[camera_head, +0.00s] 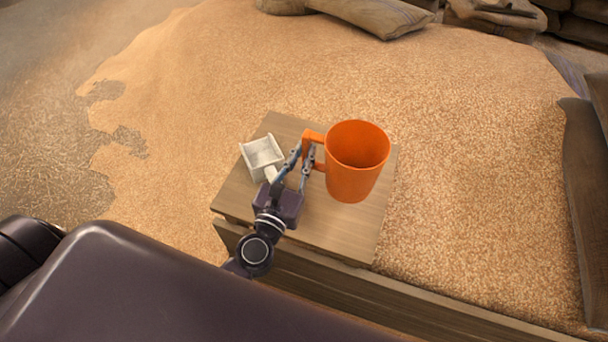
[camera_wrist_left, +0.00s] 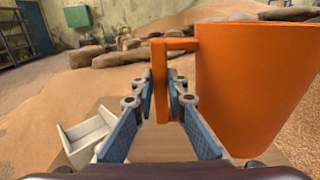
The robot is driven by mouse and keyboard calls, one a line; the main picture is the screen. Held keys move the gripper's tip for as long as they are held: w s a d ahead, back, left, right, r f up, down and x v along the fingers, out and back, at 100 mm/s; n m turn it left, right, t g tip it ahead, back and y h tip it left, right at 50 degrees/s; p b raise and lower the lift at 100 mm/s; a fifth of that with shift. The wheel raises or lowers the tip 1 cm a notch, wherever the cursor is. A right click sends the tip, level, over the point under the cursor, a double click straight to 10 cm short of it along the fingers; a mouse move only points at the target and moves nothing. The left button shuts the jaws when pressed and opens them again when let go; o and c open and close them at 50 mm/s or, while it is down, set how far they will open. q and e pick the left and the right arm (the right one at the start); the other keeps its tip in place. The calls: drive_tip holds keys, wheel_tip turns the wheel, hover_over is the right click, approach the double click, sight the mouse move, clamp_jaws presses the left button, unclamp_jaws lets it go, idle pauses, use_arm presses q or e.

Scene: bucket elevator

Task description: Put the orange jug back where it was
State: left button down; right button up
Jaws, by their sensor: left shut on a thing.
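The orange jug (camera_head: 357,160) stands upright at the right part of a small wooden board (camera_head: 345,238), its handle pointing left. From the head view I cannot tell for certain whether its base touches the board. My left gripper (camera_head: 308,161) is shut on the jug's handle, with one finger on each side. In the left wrist view, the jug (camera_wrist_left: 255,85) fills the right side and its handle hangs between the fingers of the gripper (camera_wrist_left: 160,97). My right gripper is not in view.
A white scoop (camera_head: 263,157) lies on the board just left of my gripper; it also shows in the left wrist view (camera_wrist_left: 88,138). A grain heap (camera_head: 470,150) surrounds the board. Sacks (camera_head: 375,14) lie at the back, and another sack (camera_head: 588,200) stands at the right edge.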

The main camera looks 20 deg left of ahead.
use_arm(q)
wheel_tip(320, 180, down, 5)
drive_tip(key=shift+b, duration=1.15)
drive_tip(key=shift+f, duration=0.2)
drive_tip(key=c, duration=1.9)
unclamp_jaws()
drive_tip(key=shift+c, duration=0.2)
